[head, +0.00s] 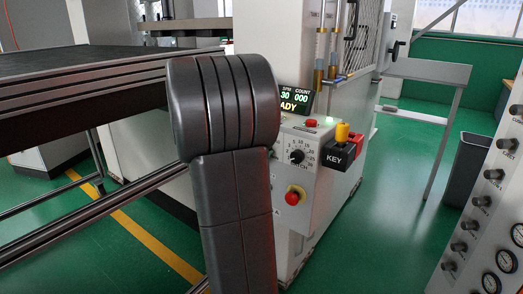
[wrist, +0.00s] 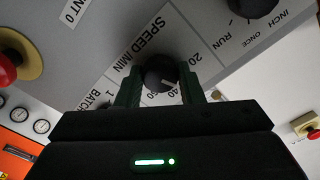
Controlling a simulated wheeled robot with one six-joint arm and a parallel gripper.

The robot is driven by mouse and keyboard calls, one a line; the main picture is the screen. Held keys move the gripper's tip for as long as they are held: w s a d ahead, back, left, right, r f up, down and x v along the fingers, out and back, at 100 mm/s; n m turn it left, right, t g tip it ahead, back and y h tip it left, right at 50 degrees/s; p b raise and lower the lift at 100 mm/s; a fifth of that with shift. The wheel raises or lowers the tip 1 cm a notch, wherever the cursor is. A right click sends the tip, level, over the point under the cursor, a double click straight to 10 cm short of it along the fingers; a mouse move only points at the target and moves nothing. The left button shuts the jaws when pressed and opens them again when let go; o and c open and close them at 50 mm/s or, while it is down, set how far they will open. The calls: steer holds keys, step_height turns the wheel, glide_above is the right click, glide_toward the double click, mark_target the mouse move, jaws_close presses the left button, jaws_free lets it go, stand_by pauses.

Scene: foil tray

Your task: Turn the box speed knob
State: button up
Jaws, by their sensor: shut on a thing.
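In the wrist view the speed knob (wrist: 159,72) is a round black knob with a white pointer line. It sits on a grey panel (wrist: 200,35) beside the printed words SPEED /MIN, with scale numbers around it. The pointer is turned toward the lower right, near the 40. My gripper (wrist: 160,90) has one dark green finger on each side of the knob and is shut on it. The gripper body hides the lower part of the dial. In the head view my arm blocks the gripper and this knob.
A selector knob marked RUN, ONCE and INCH (wrist: 253,6) is close at upper right. A red button on yellow (wrist: 8,65) is at left. In the head view a knob (head: 297,157), red stop button (head: 294,196) and KEY box (head: 341,153) are right of my arm.

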steer(key=o, duration=1)
steer(key=p+v, duration=0.1)
steer(key=v, duration=1.3)
steer(key=shift+w+d, duration=0.1)
steer(key=shift+w, duration=0.05)
steer(key=x, duration=1.3)
steer(key=shift+w+d+b, duration=0.2)
steer(key=shift+w+b, duration=0.05)
steer(key=shift+b, duration=0.2)
